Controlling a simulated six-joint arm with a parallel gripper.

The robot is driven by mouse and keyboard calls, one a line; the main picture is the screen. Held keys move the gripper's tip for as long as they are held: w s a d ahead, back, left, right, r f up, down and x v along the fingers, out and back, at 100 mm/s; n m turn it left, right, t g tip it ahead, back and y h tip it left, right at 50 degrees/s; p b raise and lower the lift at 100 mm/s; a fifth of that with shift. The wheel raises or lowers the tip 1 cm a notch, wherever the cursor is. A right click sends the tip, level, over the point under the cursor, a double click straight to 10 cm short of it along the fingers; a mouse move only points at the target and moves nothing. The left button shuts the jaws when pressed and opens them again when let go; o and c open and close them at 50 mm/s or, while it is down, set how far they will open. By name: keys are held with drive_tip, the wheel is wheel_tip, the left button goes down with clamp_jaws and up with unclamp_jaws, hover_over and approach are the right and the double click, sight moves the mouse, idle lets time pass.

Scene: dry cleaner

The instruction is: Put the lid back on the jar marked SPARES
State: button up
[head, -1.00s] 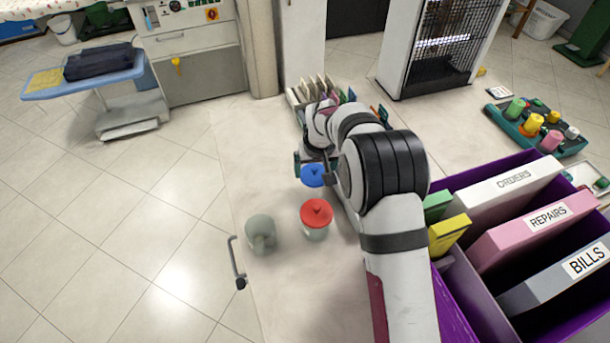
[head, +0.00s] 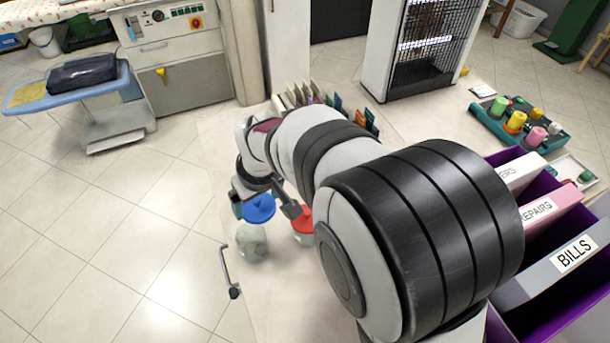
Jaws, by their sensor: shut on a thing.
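My gripper (head: 264,194) is shut on a blue lid (head: 259,209), partly hidden by the wrist and fingers. The lid is above and slightly behind an open, lidless greenish glass jar (head: 252,244) near the counter's left edge; a gap seems to show, but I cannot tell its size. A second jar (head: 303,240) with a red lid (head: 302,222) stands just to the right, close to one finger. No SPARES marking is readable on either jar from here.
A purple file box (head: 504,325) with labelled folders stands at the right. A teal thread tray (head: 492,122) is at the back right. Upright cards (head: 298,95) stand behind my arm. A metal handle (head: 227,272) juts out at the counter's left edge.

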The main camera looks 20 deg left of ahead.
sight(245, 218)
drive_tip(key=s, duration=0.1)
drive_tip(key=s+a, duration=0.1)
drive_tip(key=s, duration=0.1)
drive_tip(key=shift+r+n, duration=0.2)
drive_tip(key=shift+n, duration=0.2)
drive_tip(key=shift+s+f, duration=0.15)
drive_tip(key=shift+f, duration=3)
drive_tip(key=shift+f, duration=0.2)
drive_tip(key=o, duration=1)
drive_tip(key=shift+c, duration=0.2)
drive_tip(key=shift+r, duration=3.55)
clamp_jaws()
